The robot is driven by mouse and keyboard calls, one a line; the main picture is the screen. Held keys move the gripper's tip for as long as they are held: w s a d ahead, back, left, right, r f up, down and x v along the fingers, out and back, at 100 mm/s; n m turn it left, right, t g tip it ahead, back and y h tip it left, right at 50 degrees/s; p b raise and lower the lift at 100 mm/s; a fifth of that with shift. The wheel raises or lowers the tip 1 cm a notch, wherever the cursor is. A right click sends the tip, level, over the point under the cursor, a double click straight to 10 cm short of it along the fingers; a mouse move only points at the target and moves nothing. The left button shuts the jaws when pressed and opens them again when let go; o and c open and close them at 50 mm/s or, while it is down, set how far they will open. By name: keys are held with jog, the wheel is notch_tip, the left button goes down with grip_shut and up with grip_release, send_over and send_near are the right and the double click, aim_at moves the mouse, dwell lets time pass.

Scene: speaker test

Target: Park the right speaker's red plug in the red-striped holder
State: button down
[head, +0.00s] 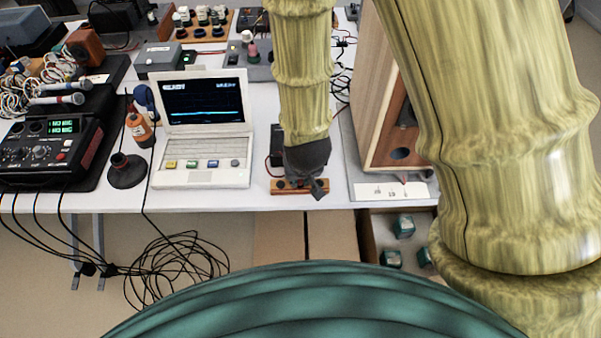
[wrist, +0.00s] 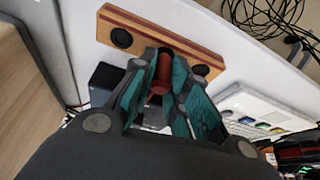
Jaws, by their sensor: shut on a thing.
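My gripper (wrist: 165,62) is shut on a red plug (wrist: 161,74), which shows between its teal finger pads in the wrist view. The fingertips are at the edge of a small wooden block (wrist: 150,27) with a reddish band and dark round holes, one hole bare on either side of the gripper. In the head view my gripper (head: 317,186) points down at the right part of the block (head: 290,192), at the table's front edge. The plug's tip is hidden, so I cannot tell whether it is in a hole. The right speaker (head: 384,150) stands right of my gripper.
An open laptop (head: 203,178) stands left of the block, with a black stand (head: 127,172) beyond it. A dark box (head: 275,146) sits just behind the block. A white labelled plate (head: 392,191) lies before the speaker. Loose cables (head: 178,268) lie on the floor.

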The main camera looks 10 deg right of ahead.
jog(key=shift+f, duration=0.25)
jog(key=c, duration=1.3)
grip_release()
jog(key=shift+r, duration=0.15)
jog(key=shift+r+p, duration=3.4)
jog(key=shift+r, duration=0.25)
